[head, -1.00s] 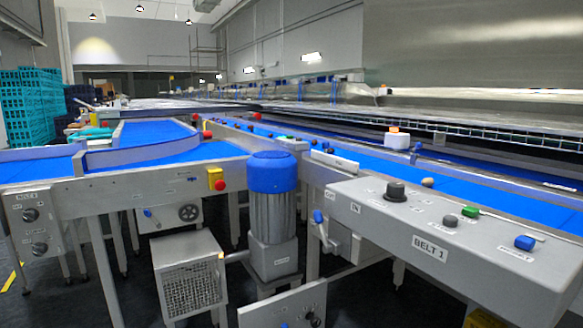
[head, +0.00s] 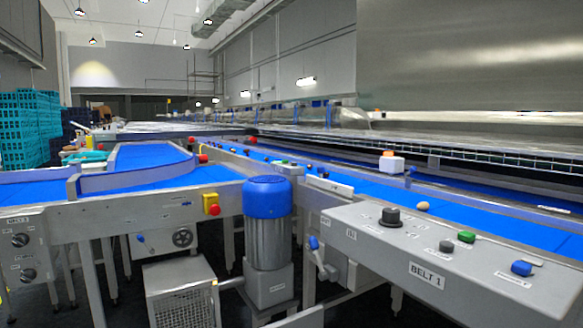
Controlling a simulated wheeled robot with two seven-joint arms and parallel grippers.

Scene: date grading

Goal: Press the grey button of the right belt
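The control box labelled BELT 1 (head: 345,248) stands at the right front, beside the right blue belt (head: 450,215). On its sloped top is a small grey button (head: 446,246), just left of a green button (head: 466,236). A blue button (head: 521,268) sits farther right, and a large dark knob (head: 390,217) sits to the left. The grey button is in plain view with nothing over it. Neither of my grippers shows in the head view.
A motor with a blue cap (head: 267,197) stands left of the control box. A yellow box with a red button (head: 211,204) is on the left belt's frame. Several dates lie on the right belt. Teal crates (head: 22,130) are stacked at the far left.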

